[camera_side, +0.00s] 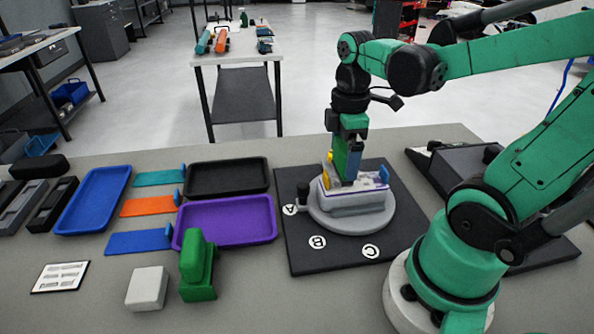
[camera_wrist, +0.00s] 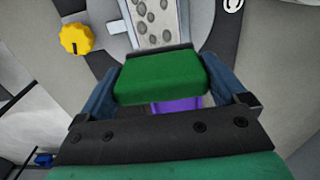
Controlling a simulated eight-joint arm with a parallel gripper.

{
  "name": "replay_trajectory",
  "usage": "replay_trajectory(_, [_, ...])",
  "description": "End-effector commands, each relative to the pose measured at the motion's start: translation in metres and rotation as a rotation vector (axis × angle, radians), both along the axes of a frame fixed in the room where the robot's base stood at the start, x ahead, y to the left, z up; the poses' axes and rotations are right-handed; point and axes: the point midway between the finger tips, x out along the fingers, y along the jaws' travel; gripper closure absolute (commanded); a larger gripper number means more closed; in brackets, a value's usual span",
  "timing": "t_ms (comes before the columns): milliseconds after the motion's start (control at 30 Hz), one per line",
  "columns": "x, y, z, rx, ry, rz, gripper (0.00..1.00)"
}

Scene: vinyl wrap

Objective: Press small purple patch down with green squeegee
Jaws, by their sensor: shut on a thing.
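My gripper (camera_side: 347,168) is over the round grey turntable (camera_side: 345,221) in the side view, its blue fingers low over the workpiece. In the wrist view my gripper (camera_wrist: 160,88) is shut on the green squeegee (camera_wrist: 160,72), a green block with a dark edge along its far side. The small purple patch (camera_wrist: 176,105) shows partly below the squeegee there; the rest is hidden. I cannot tell whether the squeegee touches the patch.
The turntable stands on a dark mat (camera_side: 300,255) marked A, B and C. A yellow knob (camera_wrist: 76,39) is beside the workpiece. To the left are a purple tray (camera_side: 228,222), a black tray (camera_side: 226,178), a blue tray (camera_side: 93,200), a green stand (camera_side: 197,268) and a white block (camera_side: 147,289).

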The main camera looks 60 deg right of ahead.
Motion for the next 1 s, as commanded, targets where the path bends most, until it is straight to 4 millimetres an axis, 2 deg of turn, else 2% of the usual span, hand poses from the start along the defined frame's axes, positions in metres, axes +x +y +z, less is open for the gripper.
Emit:
replay_trajectory(200, [0.0, 0.0, -0.008, 0.0, 0.0, 0.0, 0.5])
replay_trajectory(533, [0.0, 0.0, -0.006, 0.0, 0.0, 0.0, 0.5])
replay_trajectory(667, [0.002, -0.001, 0.009, 0.0, 0.0, 0.0, 0.5])
replay_trajectory(900, [0.001, -0.001, 0.049, 0.0, 0.0, 0.0, 0.5])
replay_trajectory(1000, [0.0, 0.0, 0.057, 0.0, 0.0, 0.0, 0.5])
